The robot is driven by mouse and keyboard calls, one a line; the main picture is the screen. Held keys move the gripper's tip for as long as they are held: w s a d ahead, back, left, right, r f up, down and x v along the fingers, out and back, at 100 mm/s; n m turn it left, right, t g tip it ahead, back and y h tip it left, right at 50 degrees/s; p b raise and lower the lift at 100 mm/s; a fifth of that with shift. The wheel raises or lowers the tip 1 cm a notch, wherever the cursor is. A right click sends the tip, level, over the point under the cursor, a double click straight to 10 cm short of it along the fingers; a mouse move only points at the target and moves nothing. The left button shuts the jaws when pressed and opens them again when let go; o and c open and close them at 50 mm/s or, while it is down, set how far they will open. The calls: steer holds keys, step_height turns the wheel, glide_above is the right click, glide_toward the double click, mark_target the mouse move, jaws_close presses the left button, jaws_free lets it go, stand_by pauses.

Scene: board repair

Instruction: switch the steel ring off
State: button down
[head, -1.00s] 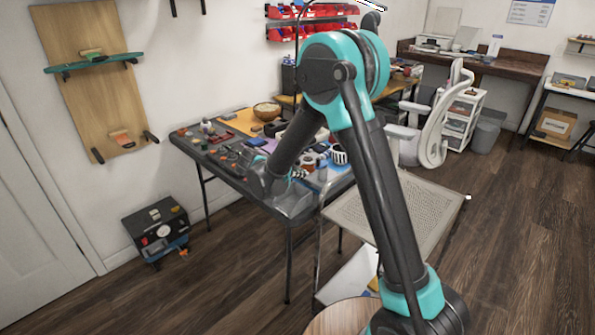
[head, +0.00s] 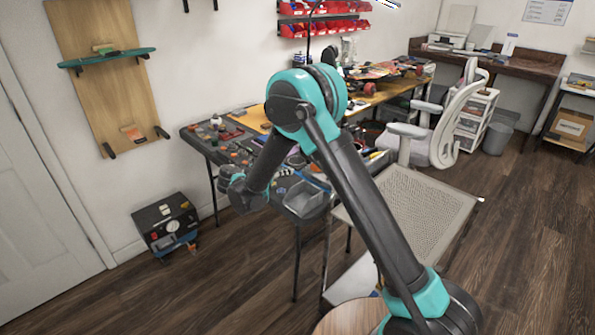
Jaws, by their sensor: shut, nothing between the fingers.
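I cannot make out a steel ring for certain in the head view. A black box-shaped unit (head: 166,227) stands on the floor at the left, by the wall. It has a pale round dial and small fittings on its front, too small to tell apart. My gripper (head: 232,186) is at the end of my bent arm, in front of the table's left part. It is right of the black unit, higher in the picture and apart from it. It looks shut and holds nothing that I can see; its fingertips are small and hard to see.
The dark table (head: 215,150) with small parts and a grey bin (head: 306,200) at its front edge stands behind my arm. A mesh-topped stand (head: 415,200) and a white chair (head: 450,130) are to the right. Open floor lies between the black unit and the table.

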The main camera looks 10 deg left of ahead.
steer(key=x, duration=0.9)
steer(key=shift+w+d+f, duration=0.1)
steer(key=shift+w+d, duration=0.05)
steer(key=shift+w, duration=0.05)
